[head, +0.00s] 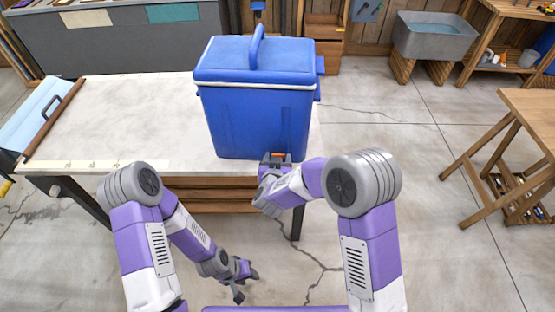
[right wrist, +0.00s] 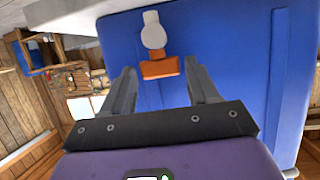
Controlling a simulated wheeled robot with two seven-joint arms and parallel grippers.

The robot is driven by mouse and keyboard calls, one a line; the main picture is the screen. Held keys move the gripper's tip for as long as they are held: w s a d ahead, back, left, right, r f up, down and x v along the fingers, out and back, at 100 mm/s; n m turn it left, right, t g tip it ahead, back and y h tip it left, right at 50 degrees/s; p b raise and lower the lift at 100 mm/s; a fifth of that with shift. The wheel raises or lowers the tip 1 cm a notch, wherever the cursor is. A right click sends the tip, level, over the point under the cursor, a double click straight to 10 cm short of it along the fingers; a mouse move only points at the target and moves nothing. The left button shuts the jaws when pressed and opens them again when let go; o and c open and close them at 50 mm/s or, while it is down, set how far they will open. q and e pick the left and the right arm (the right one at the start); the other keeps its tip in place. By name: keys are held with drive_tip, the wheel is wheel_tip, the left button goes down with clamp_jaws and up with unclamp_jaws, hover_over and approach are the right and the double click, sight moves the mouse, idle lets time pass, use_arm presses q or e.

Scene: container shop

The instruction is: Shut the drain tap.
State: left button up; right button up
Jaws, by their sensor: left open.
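A blue cooler (head: 255,115) with a closed lid stands at the right end of the pale table. Its drain tap shows in the right wrist view as a round white fitting (right wrist: 153,34) with an orange handle (right wrist: 160,68) on the blue wall. My right gripper (head: 275,161) is at the cooler's near face, low down. In the right wrist view its fingers (right wrist: 158,76) are open, one on each side of the orange handle, with gaps showing. My left gripper (head: 240,281) is open and empty, low over the floor in front of the table.
The pale table (head: 120,115) has free room left of the cooler. A wooden bench (head: 530,110) stands at the right, and a grey sink (head: 433,38) at the back right. The concrete floor between is clear.

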drive_tip(key=p+v, duration=0.1)
drive_tip(key=v, duration=0.6)
drive_tip(key=shift+s+r, duration=0.15)
drive_tip(key=shift+s, duration=0.15)
idle(0.3)
